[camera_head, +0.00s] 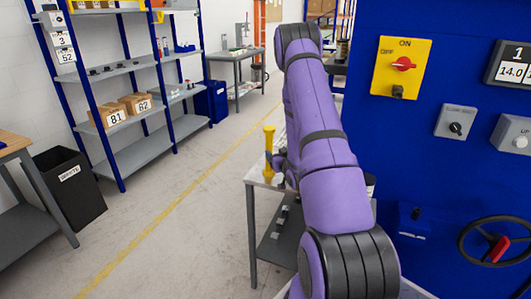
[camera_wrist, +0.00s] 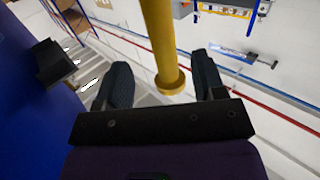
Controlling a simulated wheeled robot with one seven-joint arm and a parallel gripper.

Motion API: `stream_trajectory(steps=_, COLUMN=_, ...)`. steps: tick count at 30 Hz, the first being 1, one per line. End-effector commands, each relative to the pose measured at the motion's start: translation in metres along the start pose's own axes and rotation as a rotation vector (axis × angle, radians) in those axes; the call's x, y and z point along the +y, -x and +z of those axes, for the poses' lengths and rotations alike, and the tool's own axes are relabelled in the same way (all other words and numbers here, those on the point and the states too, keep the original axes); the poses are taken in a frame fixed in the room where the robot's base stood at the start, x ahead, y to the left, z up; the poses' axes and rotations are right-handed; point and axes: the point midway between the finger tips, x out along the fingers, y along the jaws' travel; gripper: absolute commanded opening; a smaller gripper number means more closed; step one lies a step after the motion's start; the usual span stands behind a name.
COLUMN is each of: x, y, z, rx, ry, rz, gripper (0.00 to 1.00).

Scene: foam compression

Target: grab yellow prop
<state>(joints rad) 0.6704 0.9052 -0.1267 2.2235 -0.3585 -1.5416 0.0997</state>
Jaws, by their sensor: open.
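The yellow prop (camera_head: 268,145) is an upright yellow rod with a wider collar, above the small table beside my arm in the head view. In the wrist view the yellow prop (camera_wrist: 160,40) comes down from the top edge and ends in a round flange between the two dark fingers. My gripper (camera_wrist: 160,85) is open, with a gap between the prop and each finger. In the head view my purple arm hides most of the gripper. The prop's upper part is outside the wrist view.
The small table (camera_head: 262,182) stands under my arm. A blue machine panel (camera_head: 440,150) with switches and a handwheel rises close on the right. Shelves (camera_head: 140,70) with boxes and a black bin (camera_head: 68,188) stand left. The floor between is clear.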

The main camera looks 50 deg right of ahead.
Motion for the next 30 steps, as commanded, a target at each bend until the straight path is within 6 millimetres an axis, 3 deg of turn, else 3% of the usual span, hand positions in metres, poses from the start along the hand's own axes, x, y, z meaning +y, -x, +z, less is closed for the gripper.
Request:
stream_trajectory(steps=4, x=-0.001, y=-0.022, z=0.0, rx=0.0, ry=0.002, rz=-0.002, gripper=0.63)
stream_trajectory(steps=13, x=-0.002, y=-0.044, z=0.0, rx=0.0, ry=0.001, rz=-0.001, gripper=0.63)
stream_trajectory(steps=21, x=-0.003, y=-0.08, z=0.001, rx=0.0, ry=0.0, rz=-0.001, gripper=0.63)
stream_trajectory(steps=30, x=-0.003, y=-0.088, z=0.001, rx=-0.002, ry=0.0, rz=0.0, gripper=0.63)
